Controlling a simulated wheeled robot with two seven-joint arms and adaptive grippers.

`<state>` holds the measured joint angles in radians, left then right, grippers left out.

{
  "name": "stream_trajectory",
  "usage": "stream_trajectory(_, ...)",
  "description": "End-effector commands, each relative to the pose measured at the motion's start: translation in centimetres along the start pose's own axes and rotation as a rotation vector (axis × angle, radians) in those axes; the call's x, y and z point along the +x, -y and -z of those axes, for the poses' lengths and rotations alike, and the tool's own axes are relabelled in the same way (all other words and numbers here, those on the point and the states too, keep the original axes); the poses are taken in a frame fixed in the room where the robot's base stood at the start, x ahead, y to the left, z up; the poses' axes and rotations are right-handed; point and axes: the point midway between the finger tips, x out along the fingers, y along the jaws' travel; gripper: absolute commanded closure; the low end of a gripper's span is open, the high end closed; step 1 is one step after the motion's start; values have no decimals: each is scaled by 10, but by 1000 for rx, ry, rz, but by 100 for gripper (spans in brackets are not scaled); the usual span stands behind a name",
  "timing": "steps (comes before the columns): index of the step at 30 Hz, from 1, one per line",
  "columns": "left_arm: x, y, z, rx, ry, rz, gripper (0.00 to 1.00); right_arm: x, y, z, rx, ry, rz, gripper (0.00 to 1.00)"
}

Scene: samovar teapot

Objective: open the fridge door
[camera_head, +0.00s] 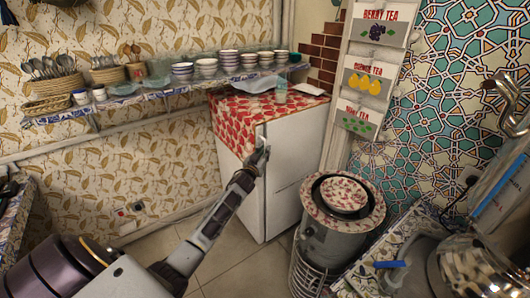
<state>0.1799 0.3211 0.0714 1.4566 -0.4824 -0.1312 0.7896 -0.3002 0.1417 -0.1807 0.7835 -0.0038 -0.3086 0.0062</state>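The small fridge (296,165) stands against the back wall in the middle of the view. It has a white front and a red-and-white patterned top. Its door looks closed, with no gap visible. My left arm reaches up from the lower left, and my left gripper (261,151) is at the upper left edge of the fridge front. The gripper overlaps the edge in the picture. Whether it touches or grips the door or a handle is too small to tell. My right gripper is not in view.
A wall shelf (150,102) with stacked bowls, baskets and spoons runs above the fridge on the left. A round grey bin-like stand (336,245) with patterned dishes on top is right of and in front of the fridge. Tiled floor (245,272) is clear before the fridge.

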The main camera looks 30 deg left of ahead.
Motion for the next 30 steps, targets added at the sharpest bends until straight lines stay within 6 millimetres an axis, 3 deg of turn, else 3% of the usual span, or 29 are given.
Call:
stream_trajectory(6, 11, 0, 0, 1, 1, 1, 80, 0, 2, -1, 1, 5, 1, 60)
stream_trajectory(18, 13, 0, 0, 1, 0, 0, 80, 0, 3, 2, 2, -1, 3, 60)
stream_trajectory(24, 13, 0, 0, 1, 0, 0, 100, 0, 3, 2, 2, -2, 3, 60)
stream_trajectory(30, 13, 0, 0, 1, 0, 0, 100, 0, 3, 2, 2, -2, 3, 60)
